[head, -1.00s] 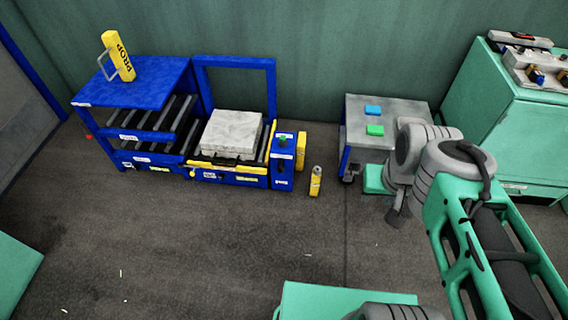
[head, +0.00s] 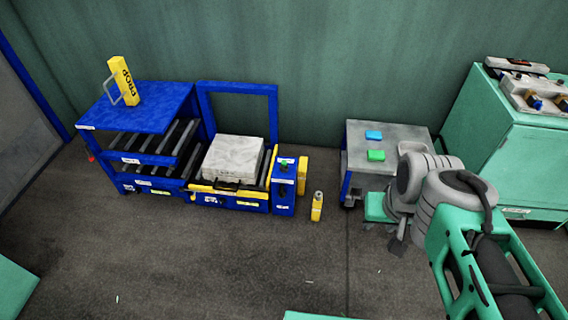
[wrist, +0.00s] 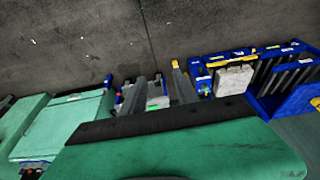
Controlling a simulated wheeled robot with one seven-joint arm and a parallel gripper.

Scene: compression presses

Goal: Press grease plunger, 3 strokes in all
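A small yellow canister with a grey top (head: 317,207) stands upright on the floor, right of the blue press. A blue post with a green cap (head: 283,190) stands at the press's right side. No label legible here tells which of these is the grease plunger. My gripper shows in the wrist view (wrist: 162,88) as two grey fingers held apart, with nothing seen between them but the cart and floor beyond. It is well away from the press. In the head view my arm is at the right, and its fingers are not clearly seen.
The blue press frame (head: 237,88) holds a pale block (head: 233,157). A blue roller rack (head: 140,120) carries a yellow prop (head: 124,82). A grey cart (head: 354,160) with blue and green pads and a green cabinet (head: 490,150) stand right. Floor ahead is clear.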

